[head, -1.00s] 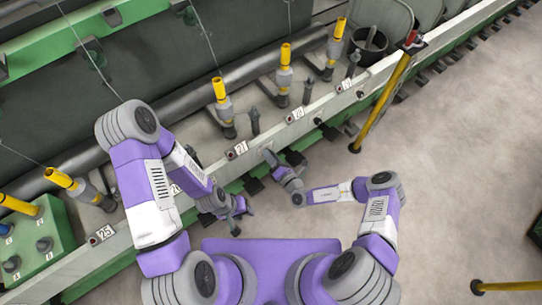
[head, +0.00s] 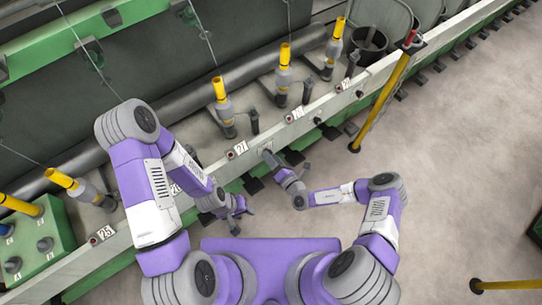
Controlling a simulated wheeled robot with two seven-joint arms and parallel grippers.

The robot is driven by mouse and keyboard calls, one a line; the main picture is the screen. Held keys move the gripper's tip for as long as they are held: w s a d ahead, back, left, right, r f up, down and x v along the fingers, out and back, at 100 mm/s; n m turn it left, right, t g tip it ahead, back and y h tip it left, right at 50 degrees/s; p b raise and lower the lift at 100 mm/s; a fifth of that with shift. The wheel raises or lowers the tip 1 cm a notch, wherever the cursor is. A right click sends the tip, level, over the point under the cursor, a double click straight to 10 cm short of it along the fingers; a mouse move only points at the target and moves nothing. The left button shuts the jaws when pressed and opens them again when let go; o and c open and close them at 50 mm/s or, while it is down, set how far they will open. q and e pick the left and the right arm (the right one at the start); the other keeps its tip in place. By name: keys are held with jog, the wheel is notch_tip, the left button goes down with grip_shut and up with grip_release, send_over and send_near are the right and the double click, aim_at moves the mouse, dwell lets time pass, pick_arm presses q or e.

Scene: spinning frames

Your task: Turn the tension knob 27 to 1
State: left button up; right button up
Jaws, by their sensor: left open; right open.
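The small label 27 (head: 238,149) is on the pale machine rail, left of my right gripper. The tension knob 27 itself is not clearly visible; the rail to the right of the label is partly behind my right gripper. My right gripper (head: 286,163) is open, at the front face of the rail, with one finger close to it. Whether it touches the rail or surrounds a knob cannot be told. My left gripper (head: 246,206) is open and empty, lower and to the left, in front of the rail.
Dark knobs stick out of the rail near label 28 (head: 318,121) and near label 29 (head: 360,94). A yellow post (head: 383,95) stands at the right. A green control box (head: 40,240) is at the lower left.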

jog(key=p+v, duration=0.1)
jog(key=v, duration=0.5)
jog(key=shift+d, duration=0.15)
jog(key=shift+s, duration=0.15)
